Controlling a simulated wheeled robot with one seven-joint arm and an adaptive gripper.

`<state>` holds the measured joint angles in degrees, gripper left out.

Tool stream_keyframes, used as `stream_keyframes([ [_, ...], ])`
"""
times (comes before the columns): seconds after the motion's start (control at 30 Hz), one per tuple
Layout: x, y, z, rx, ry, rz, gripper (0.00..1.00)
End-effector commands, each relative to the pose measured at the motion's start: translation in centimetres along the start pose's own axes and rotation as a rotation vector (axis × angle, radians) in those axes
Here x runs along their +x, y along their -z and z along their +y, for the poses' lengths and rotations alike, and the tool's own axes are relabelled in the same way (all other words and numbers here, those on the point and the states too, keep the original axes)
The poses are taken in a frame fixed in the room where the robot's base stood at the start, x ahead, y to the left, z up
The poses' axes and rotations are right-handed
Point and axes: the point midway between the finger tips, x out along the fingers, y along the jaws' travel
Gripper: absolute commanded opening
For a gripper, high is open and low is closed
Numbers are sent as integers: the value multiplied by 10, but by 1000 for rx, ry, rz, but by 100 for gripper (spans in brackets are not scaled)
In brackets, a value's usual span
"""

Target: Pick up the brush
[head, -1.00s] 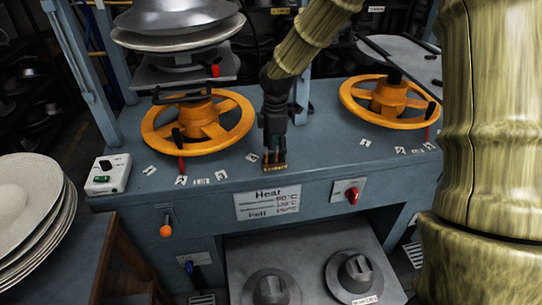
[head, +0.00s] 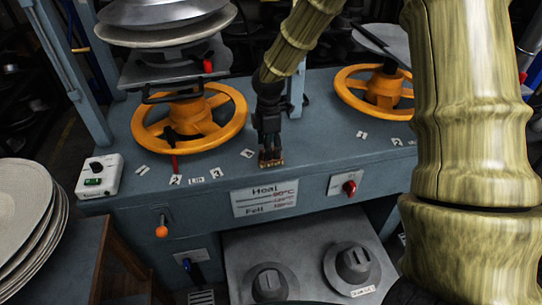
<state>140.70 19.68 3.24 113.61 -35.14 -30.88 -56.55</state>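The brush (head: 271,163) is a small brown block near the front edge of the blue-grey bench (head: 225,175), just behind the white heat label. My gripper (head: 270,153) is black and points straight down, with its fingertips at the brush. The fingers cover part of the brush. It is too small and dark to tell whether the fingers are closed on it or only beside it. The brush appears to be at bench level.
Orange handwheels stand at left (head: 190,120) and right (head: 375,88) of my gripper. A switch box (head: 99,175) sits at the bench's left end. A red knob (head: 349,187) is on the front face. Stacked pale hats (head: 22,225) are at far left.

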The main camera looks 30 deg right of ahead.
Motion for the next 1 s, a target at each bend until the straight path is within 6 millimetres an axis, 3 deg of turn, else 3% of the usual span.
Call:
stream_keyframes([
  [0.3, 34, -6, -4, 1, 2, -2, 62],
  [0.67, 40, -6, -4, 0, 0, -1, 62],
  [0.93, 40, -6, -4, 0, 0, -1, 13],
  [1.0, 40, -6, -4, 0, 0, -1, 11],
])
